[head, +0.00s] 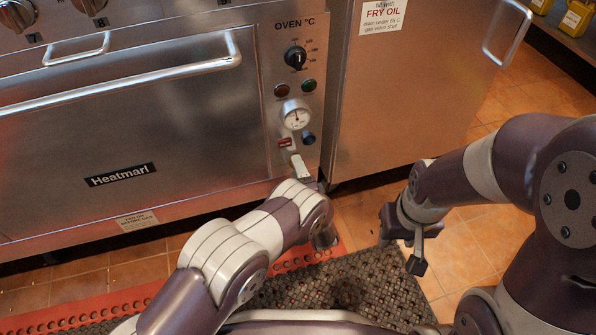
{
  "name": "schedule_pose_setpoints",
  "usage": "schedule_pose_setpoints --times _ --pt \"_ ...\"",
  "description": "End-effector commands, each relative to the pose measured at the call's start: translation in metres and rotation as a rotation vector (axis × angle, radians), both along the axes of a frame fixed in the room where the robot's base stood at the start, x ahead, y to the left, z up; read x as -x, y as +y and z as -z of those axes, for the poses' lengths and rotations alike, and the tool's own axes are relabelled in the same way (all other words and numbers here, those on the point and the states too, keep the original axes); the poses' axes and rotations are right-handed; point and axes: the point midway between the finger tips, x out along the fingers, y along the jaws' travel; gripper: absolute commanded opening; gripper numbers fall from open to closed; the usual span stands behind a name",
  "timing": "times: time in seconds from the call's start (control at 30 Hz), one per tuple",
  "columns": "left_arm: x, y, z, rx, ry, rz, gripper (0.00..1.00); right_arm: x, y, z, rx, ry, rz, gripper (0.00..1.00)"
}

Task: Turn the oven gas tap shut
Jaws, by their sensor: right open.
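The oven's control panel (273,57) is the narrow steel strip at the oven's right side. No gas tap shows clearly; a small pale piece (299,166) sits low on this panel, and I cannot tell whether it is the tap or part of my gripper. My left arm reaches up to the panel's lower end, its wrist just below the pale piece. My left gripper is mostly hidden by this wrist, so its jaws cannot be made out. My right gripper (402,244) is open and empty, over the floor to the right, away from the panel.
Above the pale piece are a small red label (285,142), a blue knob (308,138), a round gauge (296,114), two lamps and the black oven dial (295,57). The oven door handle (130,77) sticks out at left. A steel cabinet (410,100) stands to the right.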

Motion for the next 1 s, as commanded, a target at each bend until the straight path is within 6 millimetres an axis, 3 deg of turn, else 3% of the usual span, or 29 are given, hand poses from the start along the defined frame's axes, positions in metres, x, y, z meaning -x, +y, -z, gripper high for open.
schedule_pose_setpoints --times 0.27,0.5,0.7,1.0 --pt "0.008 -0.003 -0.003 0.0 0.001 0.002 0.63 0.0 0.0 -0.007 0.0 0.0 0.0 0.43" --pt "0.066 -0.023 -0.007 -0.003 0.003 0.006 0.63 0.0 0.0 -0.041 0.0 0.0 0.0 0.43" --pt "0.107 -0.036 -0.004 0.0 0.0 0.003 0.63 0.0 0.0 -0.055 0.0 0.0 0.0 0.43" --pt "0.121 -0.039 0.0 0.0 -0.001 0.0 0.63 0.0 0.0 -0.056 0.0 0.0 0.0 0.43"
